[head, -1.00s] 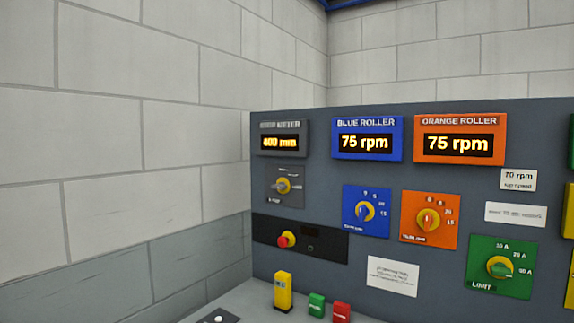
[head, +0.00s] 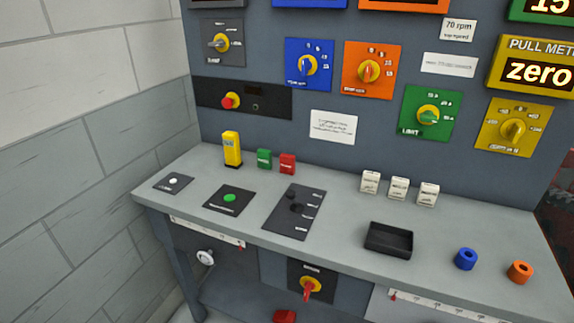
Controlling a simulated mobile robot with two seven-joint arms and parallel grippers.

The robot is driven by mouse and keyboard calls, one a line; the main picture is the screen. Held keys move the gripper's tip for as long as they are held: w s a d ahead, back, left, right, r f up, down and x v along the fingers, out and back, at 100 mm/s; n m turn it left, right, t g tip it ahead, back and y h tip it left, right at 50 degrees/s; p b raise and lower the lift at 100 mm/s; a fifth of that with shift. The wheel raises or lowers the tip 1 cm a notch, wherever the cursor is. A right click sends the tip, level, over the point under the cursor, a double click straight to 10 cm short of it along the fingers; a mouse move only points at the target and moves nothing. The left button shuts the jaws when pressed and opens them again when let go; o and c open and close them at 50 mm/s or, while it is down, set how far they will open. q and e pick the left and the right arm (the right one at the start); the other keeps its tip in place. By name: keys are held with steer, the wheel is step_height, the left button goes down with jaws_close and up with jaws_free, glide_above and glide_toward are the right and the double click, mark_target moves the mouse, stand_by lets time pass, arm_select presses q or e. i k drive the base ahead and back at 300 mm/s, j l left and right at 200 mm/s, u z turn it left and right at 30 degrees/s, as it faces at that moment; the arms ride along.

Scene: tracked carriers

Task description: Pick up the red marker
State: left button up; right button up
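No pen-shaped red marker is plain in the head view. A small red block (head: 287,164) with a faint label stands at the back of the grey bench (head: 340,215), beside a similar green block (head: 264,158). Another red object (head: 285,316) shows below the bench at the bottom edge, partly cut off. Tiny red pointers sit on the left white scale (head: 205,231) and the right white scale (head: 450,309) along the bench front. I cannot tell which of these is the marker. Neither gripper is in view.
A yellow block (head: 232,149), white labelled blocks (head: 398,188), a black tray (head: 389,239), a blue ring (head: 466,259) and an orange ring (head: 519,271) stand on the bench. The upright control panel (head: 280,125) rises behind.

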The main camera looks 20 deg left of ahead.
mark_target(287, 163)
steer(key=j+u, duration=0.35)
steer(key=j, duration=0.2)
steer(key=j+u, duration=0.4)
steer(key=j, duration=0.2)
steer(key=j+u, duration=0.35)
steer(key=j, duration=0.2)
